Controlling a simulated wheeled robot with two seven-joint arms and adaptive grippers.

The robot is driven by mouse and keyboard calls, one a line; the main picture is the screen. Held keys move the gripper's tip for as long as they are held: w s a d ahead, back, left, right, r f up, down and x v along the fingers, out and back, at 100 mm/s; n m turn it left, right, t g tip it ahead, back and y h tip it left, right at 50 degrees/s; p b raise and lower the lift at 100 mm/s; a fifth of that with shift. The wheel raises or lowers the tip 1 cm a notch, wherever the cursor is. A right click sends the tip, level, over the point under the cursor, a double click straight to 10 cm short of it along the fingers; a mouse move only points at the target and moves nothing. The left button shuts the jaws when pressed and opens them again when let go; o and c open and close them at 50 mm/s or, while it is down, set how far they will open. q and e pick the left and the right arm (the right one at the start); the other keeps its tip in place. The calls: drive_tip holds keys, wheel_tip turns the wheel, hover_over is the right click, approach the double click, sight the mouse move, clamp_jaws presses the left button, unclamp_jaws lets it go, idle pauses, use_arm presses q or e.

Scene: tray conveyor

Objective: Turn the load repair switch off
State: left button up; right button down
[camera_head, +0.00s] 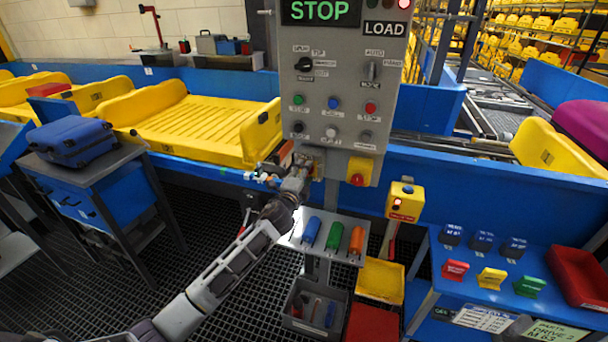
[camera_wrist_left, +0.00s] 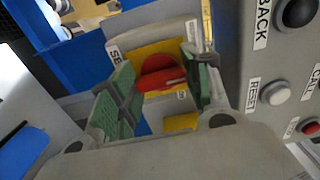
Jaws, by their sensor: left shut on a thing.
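The grey control panel (camera_head: 345,60) stands in the middle of the head view, with a green STOP display and a LOAD label. My left gripper (camera_head: 304,166) is at the panel's lower left corner and hides most of what is there. In the left wrist view, a red rotary switch handle (camera_wrist_left: 160,72) sits on a yellow plate (camera_wrist_left: 180,50). The green-padded fingers of my left gripper (camera_wrist_left: 161,85) are on both sides of the handle, shut on it. Labels by the switch are only partly readable. My right gripper is out of view.
A yellow box with a red knob (camera_head: 357,172) is on the panel to the right of my gripper. Below is a shelf with blue, green and orange cylinders (camera_head: 333,235). A yellow tray (camera_head: 190,120) lies on the conveyor at left, near a blue suitcase (camera_head: 70,140).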

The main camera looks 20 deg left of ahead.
use_arm(q)
drive_tip(key=o, duration=0.9)
drive_tip(key=shift+o, duration=0.6)
drive_tip(key=s, duration=1.2)
drive_tip(key=shift+a, duration=0.25)
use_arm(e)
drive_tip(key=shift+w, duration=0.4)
use_arm(q)
drive_tip(key=shift+f, duration=0.1)
